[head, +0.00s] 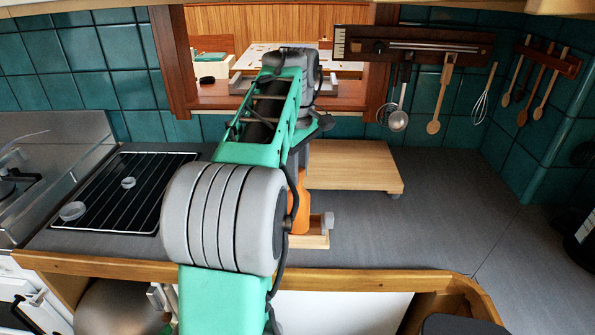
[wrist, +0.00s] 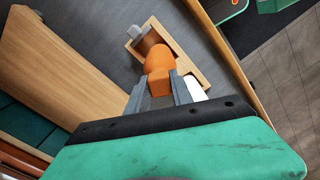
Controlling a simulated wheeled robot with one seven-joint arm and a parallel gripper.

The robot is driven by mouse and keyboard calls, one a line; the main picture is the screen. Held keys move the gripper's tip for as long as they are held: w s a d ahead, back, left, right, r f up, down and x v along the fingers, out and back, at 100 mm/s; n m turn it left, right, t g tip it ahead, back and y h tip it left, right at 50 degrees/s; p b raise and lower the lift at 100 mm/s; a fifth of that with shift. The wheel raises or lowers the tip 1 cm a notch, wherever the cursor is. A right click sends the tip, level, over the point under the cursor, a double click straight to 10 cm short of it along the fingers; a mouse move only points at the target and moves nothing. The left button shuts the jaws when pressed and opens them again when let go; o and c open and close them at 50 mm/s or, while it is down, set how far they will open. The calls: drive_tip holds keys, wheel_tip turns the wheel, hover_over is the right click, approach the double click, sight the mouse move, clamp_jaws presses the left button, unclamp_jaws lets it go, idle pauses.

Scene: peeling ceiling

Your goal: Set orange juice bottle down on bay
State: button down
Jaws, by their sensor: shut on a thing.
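The orange juice bottle (wrist: 160,55) is orange and sits between my gripper's two grey fingers (wrist: 158,88) in the wrist view. My gripper is shut on its near end. In the head view the bottle (head: 300,208) shows as an orange strip beside my arm, which hides the rest and most of the gripper. A small light-wood tray, seemingly the bay (wrist: 199,68), lies behind the bottle in the wrist view; its front edge (head: 318,241) shows below the bottle in the head view. The bottle overlaps the tray; I cannot tell whether it touches the tray's floor.
A grey block (wrist: 138,33) is at one end of the tray. A wooden board (head: 352,166) stands behind on the grey counter. A black rack (head: 110,190) is left. Utensils hang on the back wall. The counter to the right (head: 440,225) is clear.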

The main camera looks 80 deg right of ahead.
drive_tip(key=shift+f+b, duration=0.3)
idle(0.5)
drive_tip(key=c, duration=1.1)
unclamp_jaws()
drive_tip(key=shift+o, duration=0.2)
wheel_tip(320, 180, up, 8)
drive_tip(key=p, duration=0.7)
drive_tip(key=shift+f, duration=0.1)
